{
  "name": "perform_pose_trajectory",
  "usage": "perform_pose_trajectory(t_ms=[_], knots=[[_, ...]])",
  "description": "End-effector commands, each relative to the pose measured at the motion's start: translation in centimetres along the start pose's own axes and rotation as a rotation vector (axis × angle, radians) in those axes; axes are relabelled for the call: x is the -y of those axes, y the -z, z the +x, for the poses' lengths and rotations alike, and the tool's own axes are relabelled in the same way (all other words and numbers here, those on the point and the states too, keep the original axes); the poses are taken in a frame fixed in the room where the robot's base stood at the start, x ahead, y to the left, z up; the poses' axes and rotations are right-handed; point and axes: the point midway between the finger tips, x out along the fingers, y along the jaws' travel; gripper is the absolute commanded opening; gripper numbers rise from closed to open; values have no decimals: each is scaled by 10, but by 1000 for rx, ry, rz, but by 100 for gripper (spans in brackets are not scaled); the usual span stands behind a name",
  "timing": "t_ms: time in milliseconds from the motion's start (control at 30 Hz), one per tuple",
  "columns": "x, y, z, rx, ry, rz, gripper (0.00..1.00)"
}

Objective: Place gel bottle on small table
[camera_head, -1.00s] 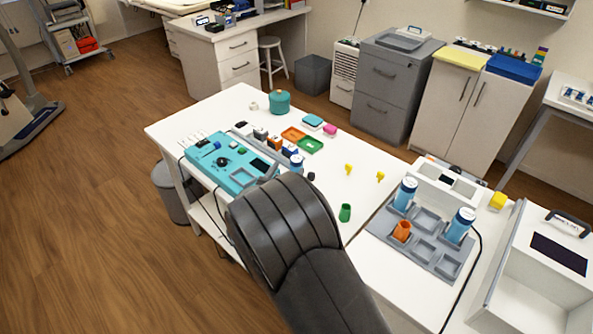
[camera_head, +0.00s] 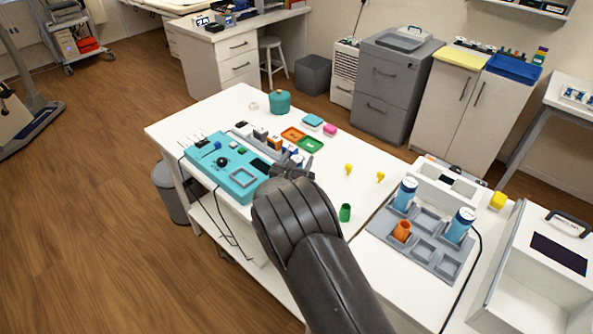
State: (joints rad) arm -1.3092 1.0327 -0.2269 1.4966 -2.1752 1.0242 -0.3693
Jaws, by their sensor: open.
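Two blue bottles with white labels, which look like gel bottles, stand upright in a grey compartment tray (camera_head: 425,262): one at the back left (camera_head: 405,194), one at the right (camera_head: 460,225). A third, smaller-looking blue and white bottle (camera_head: 297,159) is on the white table (camera_head: 235,105), mostly hidden behind my gripper. My gripper (camera_head: 292,166) is open above that table, right of the teal device and close to this bottle. I cannot tell whether they touch. Which table is the small one is unclear.
A teal device (camera_head: 240,180), orange (camera_head: 293,134) and green (camera_head: 310,145) trays, a teal pot (camera_head: 280,102) and a green cup (camera_head: 345,212) share the table. An orange cup (camera_head: 402,230) sits in the grey tray.

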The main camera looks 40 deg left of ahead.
Motion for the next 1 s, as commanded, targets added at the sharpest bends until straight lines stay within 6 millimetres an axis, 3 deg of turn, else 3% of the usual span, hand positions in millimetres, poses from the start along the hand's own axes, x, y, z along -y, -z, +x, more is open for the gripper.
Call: perform_pose_trajectory(t_ms=[333,1000], knots=[[0,0,10,0,-1,-1,63],[0,0,10,1,-1,0,8]])
